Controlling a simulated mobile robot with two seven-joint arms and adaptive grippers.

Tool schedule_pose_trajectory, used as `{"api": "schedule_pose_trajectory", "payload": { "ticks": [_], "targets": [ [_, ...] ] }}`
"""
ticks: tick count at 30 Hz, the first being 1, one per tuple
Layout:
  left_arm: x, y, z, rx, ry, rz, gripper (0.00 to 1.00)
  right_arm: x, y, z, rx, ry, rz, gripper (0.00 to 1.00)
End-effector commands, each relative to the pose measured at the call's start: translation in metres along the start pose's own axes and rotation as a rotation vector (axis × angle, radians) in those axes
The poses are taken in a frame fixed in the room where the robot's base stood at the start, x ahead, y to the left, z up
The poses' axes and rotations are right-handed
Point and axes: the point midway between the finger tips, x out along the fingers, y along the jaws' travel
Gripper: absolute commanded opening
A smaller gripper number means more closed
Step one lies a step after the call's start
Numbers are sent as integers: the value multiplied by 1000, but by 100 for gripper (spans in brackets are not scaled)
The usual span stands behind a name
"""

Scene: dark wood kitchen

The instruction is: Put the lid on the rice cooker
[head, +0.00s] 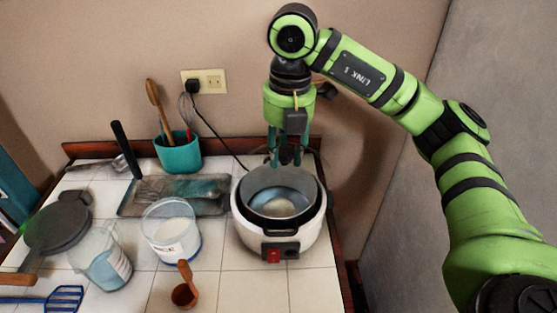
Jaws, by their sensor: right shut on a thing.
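The white rice cooker (246,232) stands on the tiled counter, with a dark rim and a red switch on its front. A grey, see-through round piece that looks like the lid (272,178) is over its opening. A pale mound shows inside the pot below it. My right gripper (287,158) points down at the back of the opening and is shut on this piece. The fingertips and the exact grip are hard to make out. I cannot tell whether the lid touches the rim. My left gripper is not in view.
A measuring tub (170,242) stands left of the cooker, with a wooden scoop (184,293) in front. A dark tray (160,197), a teal utensil holder (179,156), a clear jug (108,268) and a dark round pan-like item (58,226) crowd the left. Front tiles (245,292) are clear.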

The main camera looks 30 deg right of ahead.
Motion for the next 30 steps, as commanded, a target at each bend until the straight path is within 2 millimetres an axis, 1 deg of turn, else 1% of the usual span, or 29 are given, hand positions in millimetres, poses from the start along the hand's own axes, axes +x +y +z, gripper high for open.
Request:
{"api": "schedule_pose_trajectory", "payload": {
  "ticks": [1, 2, 5, 9, 11, 14, 19, 24, 30],
  "targets": [
    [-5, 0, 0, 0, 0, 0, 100, 5, 7, 8, 2, 5, 0, 0],
    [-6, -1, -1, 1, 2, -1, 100, 8, 10, 12, 1, 5, -1, 0],
    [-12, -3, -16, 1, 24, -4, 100, 16, 18, 25, 1, 2, 1, 0],
    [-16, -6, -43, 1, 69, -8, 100, 23, 23, 33, -1, -1, 3, 0],
    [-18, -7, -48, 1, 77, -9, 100, 28, 23, 34, -2, 0, 0, 0],
    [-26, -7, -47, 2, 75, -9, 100, 42, 21, 34, -2, 0, -3, 0],
    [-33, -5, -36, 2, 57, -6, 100, 62, 21, 33, -3, -1, 1, 0],
    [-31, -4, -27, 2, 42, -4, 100, 65, 21, 33, -3, -2, 3, 0],
    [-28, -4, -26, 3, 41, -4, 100, 69, 21, 33, -2, -2, 3, 0]
  ]
}}
